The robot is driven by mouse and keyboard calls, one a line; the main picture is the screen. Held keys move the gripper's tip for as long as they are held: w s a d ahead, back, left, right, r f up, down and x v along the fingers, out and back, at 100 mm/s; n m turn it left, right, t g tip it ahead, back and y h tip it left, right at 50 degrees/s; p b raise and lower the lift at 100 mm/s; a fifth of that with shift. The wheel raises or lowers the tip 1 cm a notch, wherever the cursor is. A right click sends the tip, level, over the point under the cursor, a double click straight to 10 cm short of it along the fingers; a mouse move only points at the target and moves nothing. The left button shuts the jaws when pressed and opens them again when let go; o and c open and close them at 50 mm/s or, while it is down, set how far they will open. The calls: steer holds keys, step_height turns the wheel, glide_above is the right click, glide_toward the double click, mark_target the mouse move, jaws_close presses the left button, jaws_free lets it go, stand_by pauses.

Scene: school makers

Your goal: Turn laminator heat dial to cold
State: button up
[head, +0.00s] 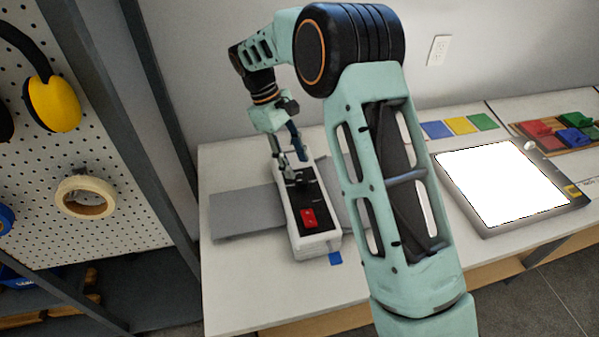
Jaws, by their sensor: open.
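The laminator (319,240) is a long white machine with a black top panel, standing on the white table. A red switch (308,218) sits near its front end. A dark knob-like part shows further back on the panel, below my gripper, and looks like the heat dial (301,186); its setting cannot be read. My gripper (291,168) points down over the back half of the panel, fingers apart around or just above the dial. Whether the fingers touch it is too small to tell.
Grey trays (240,212) extend from both sides of the laminator. A lit light pad (500,185) lies at the right, with coloured squares (460,125) and coloured blocks (575,137) behind. A pegboard with tape (85,197) and yellow earmuffs (53,104) stands at the left.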

steer(key=v, duration=0.7)
steer(key=shift+f, duration=0.1)
